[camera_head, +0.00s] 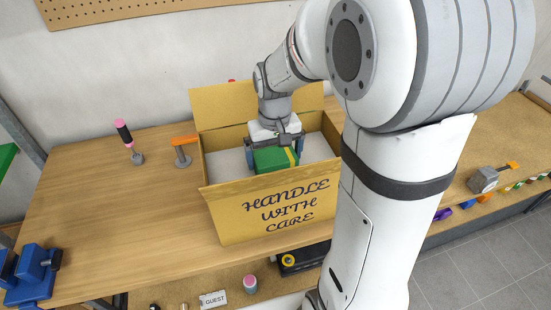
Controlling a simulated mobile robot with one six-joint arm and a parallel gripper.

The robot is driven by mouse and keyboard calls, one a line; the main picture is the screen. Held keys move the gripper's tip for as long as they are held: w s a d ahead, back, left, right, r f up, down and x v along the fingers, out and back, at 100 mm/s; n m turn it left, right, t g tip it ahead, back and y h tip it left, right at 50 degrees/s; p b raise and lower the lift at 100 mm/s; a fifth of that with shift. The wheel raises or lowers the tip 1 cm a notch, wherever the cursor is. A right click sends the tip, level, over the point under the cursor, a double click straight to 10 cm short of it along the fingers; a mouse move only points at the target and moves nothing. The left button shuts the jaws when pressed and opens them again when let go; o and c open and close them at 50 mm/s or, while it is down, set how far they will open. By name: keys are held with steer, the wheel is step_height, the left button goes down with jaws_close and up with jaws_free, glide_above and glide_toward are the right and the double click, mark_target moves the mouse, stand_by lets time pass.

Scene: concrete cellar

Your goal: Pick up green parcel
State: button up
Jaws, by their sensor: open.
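The green parcel (270,161) has a yellow stripe and sits inside an open cardboard box (261,215) marked "HANDLE WITH CARE". My gripper (274,150) reaches down into the box from above. Its fingers are open, one on each side of the parcel. I cannot tell whether they touch it. The gripper body hides the parcel's back part, and the box's front wall hides its lower part.
The box stands on a wooden workbench (110,215); its flaps are up around the opening. An orange-handled tool (183,150) and a pink-and-black handled item (127,138) stand left of it. A blue vise (33,272) is at the left front. The bench between is clear.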

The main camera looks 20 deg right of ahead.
steer(key=shift+f, duration=0.2)
steer(key=c, duration=0.7)
steer(key=shift+r, duration=0.15)
